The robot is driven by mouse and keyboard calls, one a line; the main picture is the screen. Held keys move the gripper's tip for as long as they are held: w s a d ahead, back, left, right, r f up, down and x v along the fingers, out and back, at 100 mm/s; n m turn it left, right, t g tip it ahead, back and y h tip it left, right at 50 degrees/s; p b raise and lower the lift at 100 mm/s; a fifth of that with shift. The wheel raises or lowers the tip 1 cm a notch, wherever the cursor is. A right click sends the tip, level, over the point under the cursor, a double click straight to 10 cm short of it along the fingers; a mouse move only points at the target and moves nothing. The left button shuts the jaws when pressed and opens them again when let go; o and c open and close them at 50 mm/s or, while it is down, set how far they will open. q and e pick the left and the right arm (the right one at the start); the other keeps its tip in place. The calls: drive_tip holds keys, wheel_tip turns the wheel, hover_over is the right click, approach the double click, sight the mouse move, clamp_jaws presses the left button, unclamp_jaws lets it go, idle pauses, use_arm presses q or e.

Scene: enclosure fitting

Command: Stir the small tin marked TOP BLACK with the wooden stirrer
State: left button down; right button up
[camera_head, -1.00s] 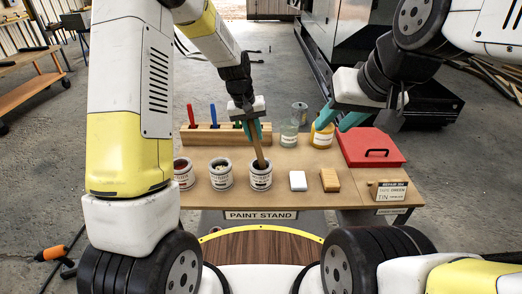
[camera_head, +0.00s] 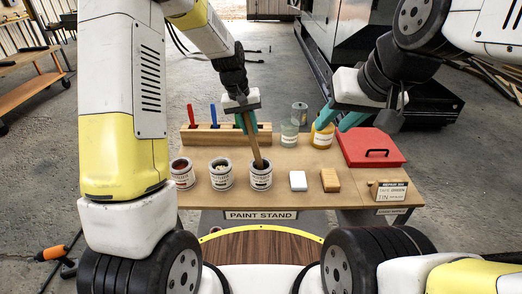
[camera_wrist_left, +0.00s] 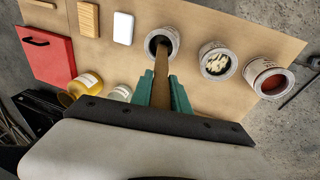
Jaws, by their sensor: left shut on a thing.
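My left gripper (camera_head: 248,128) is shut on the wooden stirrer (camera_head: 254,149), above the rightmost of three small tins. The stirrer leans, its lower end inside that tin (camera_head: 260,181), which has dark contents; its lettering is too small to read. In the left wrist view the stirrer (camera_wrist_left: 161,65) runs between the green fingers into the dark tin (camera_wrist_left: 168,35); its tip is hidden inside. My right gripper (camera_head: 331,125) has its fingers apart, close to the yellow jar (camera_head: 321,141); whether they touch it I cannot tell.
A tin with pale contents (camera_head: 221,183) and a red one (camera_head: 182,179) stand left of the dark tin. Behind is a wooden rack (camera_head: 205,137) with coloured handles. A white block (camera_head: 298,181), tan block (camera_head: 330,181), clear jar (camera_head: 289,137) and red case (camera_head: 370,151) are to the right.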

sight(247, 117)
use_arm(q)
drive_tip(key=shift+w+v, duration=0.1)
drive_tip(key=shift+v, duration=0.85)
drive_tip(key=shift+w+v, duration=0.15)
drive_tip(key=shift+v, duration=0.75)
drive_tip(key=shift+r, duration=0.1)
drive_tip(key=shift+w+d+v, duration=0.1)
drive_tip(key=shift+d+v, duration=0.05)
drive_tip(key=shift+v, duration=0.65)
drive_tip(key=shift+w+d+v, duration=0.1)
drive_tip(key=shift+d+v, duration=0.05)
drive_tip(key=shift+v, duration=0.65)
drive_tip(key=shift+w+d+v, duration=0.1)
drive_tip(key=shift+d+v, duration=0.05)
drive_tip(key=shift+v, duration=0.65)
drive_tip(key=shift+r, duration=0.1)
